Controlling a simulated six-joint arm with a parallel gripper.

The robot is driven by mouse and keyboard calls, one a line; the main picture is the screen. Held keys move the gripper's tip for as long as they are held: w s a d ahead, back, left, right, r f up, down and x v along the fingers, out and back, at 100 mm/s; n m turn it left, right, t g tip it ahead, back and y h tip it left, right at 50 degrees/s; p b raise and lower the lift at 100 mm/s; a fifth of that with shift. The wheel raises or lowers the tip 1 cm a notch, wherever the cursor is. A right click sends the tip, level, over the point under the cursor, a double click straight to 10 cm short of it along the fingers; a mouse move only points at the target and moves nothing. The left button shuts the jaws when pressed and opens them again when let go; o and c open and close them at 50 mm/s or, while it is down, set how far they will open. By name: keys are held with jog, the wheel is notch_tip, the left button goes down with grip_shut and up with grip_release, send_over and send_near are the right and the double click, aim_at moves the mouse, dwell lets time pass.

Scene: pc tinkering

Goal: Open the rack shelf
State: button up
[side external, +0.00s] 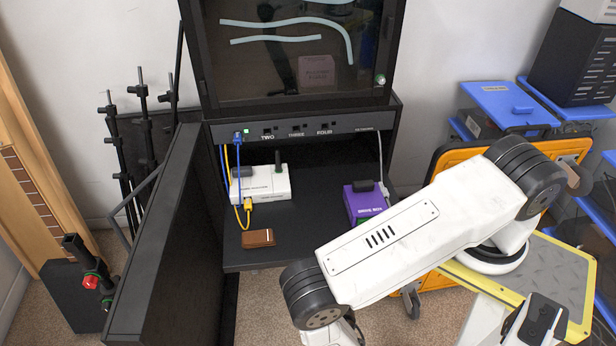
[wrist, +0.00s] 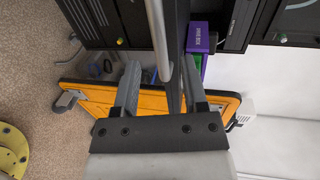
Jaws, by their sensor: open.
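The black rack (side external: 397,115) stands against the wall in the side external view. Its lower bay is open and shows a dark shelf board (side external: 285,253). A tall black door panel (side external: 160,255) stands swung out at its left. In the wrist view a silver bar handle (wrist: 157,35) runs beside a dark panel edge (wrist: 177,30), and both pass between the fingers of my gripper (wrist: 161,67). My gripper is open, with a finger on either side. Whether a finger touches the bar, I cannot tell. My gripper lies out of frame in the side external view.
The bay holds a white router (side external: 263,187), a purple box (side external: 362,203) and a brown wallet (side external: 258,238). A closed glass-fronted section (side external: 270,70) sits above. An orange cart (side external: 440,165) stands at right. Dark poles and a stand (side external: 75,290) are at left.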

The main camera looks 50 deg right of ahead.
jog(key=shift+v, duration=0.85)
jog(key=w+a+r+n+g+y, duration=0.3)
jog(key=w+a+r+n+y, duration=0.25)
jog(key=w+a, duration=0.4)
jog(key=w+r+n+g+y, duration=0.2)
jog(key=w+r+n+y, duration=0.4)
jog(key=r, duration=0.6)
jog(key=s+d+r+n+g, duration=0.2)
jog(key=d+r+n, duration=0.5)
jog(key=r+n, duration=0.3)
jog(key=s+d+r+n+g, duration=0.1)
jog(key=s+d+r+n, duration=0.4)
jog(key=s+d+r, duration=0.2)
jog(key=shift+s+d+r, duration=0.35)
jog(key=shift+s+d, duration=0.25)
jog(key=shift+d, duration=0.5)
